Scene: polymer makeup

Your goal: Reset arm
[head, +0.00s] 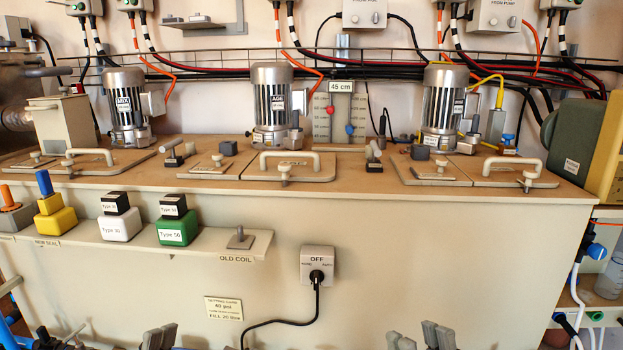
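My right gripper (420,338) shows at the bottom edge, right of centre, with its grey fingertips apart and nothing seen between them. Grey fingertips of my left gripper (110,338) show at the bottom left, spread apart and empty. Both grippers are low in front of the beige bench (400,230), below its top. The rest of both grippers and the arms are cut off by the bottom edge of the head view.
A shelf (205,241) on the bench front holds a yellow block (57,222), a white block (120,224) and a green block (176,228). A switch box (317,260) with a black cable is to their right. Motors (270,105) and handled lids stand on the bench top.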

